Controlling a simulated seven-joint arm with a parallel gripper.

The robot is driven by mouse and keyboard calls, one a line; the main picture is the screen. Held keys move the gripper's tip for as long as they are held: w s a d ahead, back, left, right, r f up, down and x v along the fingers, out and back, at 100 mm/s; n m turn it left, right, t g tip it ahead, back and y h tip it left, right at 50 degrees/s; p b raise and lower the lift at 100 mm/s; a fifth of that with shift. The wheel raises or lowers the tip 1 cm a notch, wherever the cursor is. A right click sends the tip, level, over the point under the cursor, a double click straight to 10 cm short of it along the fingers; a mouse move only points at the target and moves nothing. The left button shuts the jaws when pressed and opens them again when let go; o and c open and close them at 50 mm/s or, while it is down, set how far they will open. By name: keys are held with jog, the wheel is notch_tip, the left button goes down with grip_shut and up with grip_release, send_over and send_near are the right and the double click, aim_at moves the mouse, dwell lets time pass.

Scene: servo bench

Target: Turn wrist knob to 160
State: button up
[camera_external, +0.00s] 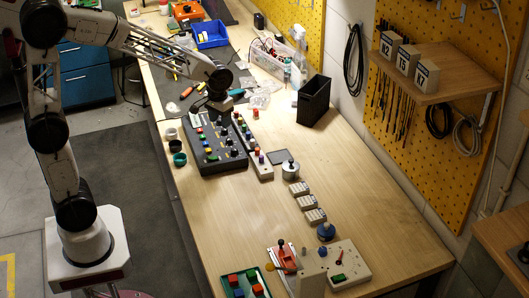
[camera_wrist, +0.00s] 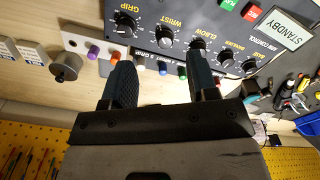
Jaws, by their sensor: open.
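The dark control box (camera_external: 208,157) sits on the wooden bench and fills the upper wrist view (camera_wrist: 180,12). It has a row of black knobs labelled GRIP, WRIST, ELBOW, SHOULDER and BASE. The wrist knob (camera_wrist: 167,42) is second from the left in the wrist view, with a light pointer line; its exact reading is too small to tell. The tilted display (camera_wrist: 284,30) reads STANDBY. My gripper (camera_wrist: 163,62) is open and empty, its two dark fingers apart. No finger visibly touches the wrist knob.
A pale strip with coloured pegs (camera_external: 258,158) lies along the box. A grey metal weight (camera_external: 290,169) and several white blocks (camera_external: 307,201) are nearby. A black bin (camera_external: 314,102) stands at the back. Small cups (camera_external: 175,146) stand by the near edge. The bench's middle right is clear.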

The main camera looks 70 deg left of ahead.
aim_at(229, 138)
jog(key=shift+n, duration=0.4)
jog(key=w+f, duration=0.1)
jog(key=w+a, duration=0.1)
jog(key=w+a+f, duration=0.1)
jog(key=shift+w+f, duration=0.3)
jog(key=shift+f, duration=3.85)
jog(key=shift+c, duration=0.5)
jog(key=c, duration=0.8)
jog(key=shift+c, duration=0.2)
